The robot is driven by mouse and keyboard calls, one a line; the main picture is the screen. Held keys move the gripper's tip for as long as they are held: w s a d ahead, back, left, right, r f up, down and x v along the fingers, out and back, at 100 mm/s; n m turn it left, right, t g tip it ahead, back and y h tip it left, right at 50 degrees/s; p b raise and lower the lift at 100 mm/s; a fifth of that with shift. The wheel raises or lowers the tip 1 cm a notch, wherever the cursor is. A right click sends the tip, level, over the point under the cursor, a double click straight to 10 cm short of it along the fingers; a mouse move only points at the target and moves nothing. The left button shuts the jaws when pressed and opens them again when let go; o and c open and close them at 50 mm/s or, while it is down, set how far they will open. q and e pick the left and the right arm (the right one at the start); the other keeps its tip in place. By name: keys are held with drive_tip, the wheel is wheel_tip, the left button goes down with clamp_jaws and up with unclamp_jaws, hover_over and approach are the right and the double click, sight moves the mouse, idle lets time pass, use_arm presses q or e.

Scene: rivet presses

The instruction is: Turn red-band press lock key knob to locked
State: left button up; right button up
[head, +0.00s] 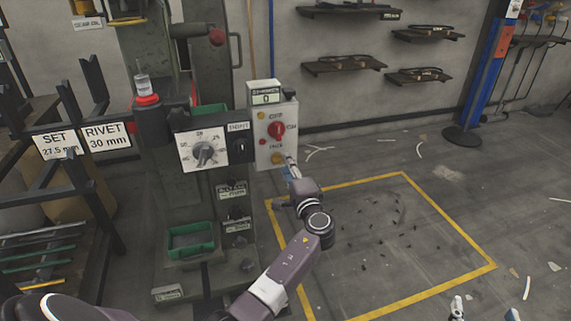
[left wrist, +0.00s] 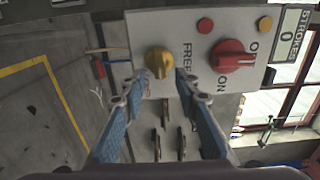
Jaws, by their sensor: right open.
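The press with the red band (head: 148,99) stands at the left of the head view. Its grey control box (head: 262,148) carries a red knob (head: 277,130) and, below it, a yellow key knob (head: 278,158). In the left wrist view the yellow knob (left wrist: 159,61) lies between the fingertips of my left gripper (left wrist: 163,76), beside the word FREE; I cannot tell whether they touch it. The red knob (left wrist: 232,56) is to its right. In the head view my left gripper (head: 290,163) is at the box's lower right. My right gripper (head: 484,309) is open and empty at the bottom right.
A dial panel (head: 203,148) and a small key switch (head: 240,149) sit left of the control box. A strokes counter (head: 265,97) tops the box and reads 0. A green bin (head: 191,240) is low on the press.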

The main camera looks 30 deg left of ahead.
use_arm(q)
drive_tip(key=v, duration=1)
drive_tip(key=shift+s, duration=0.1)
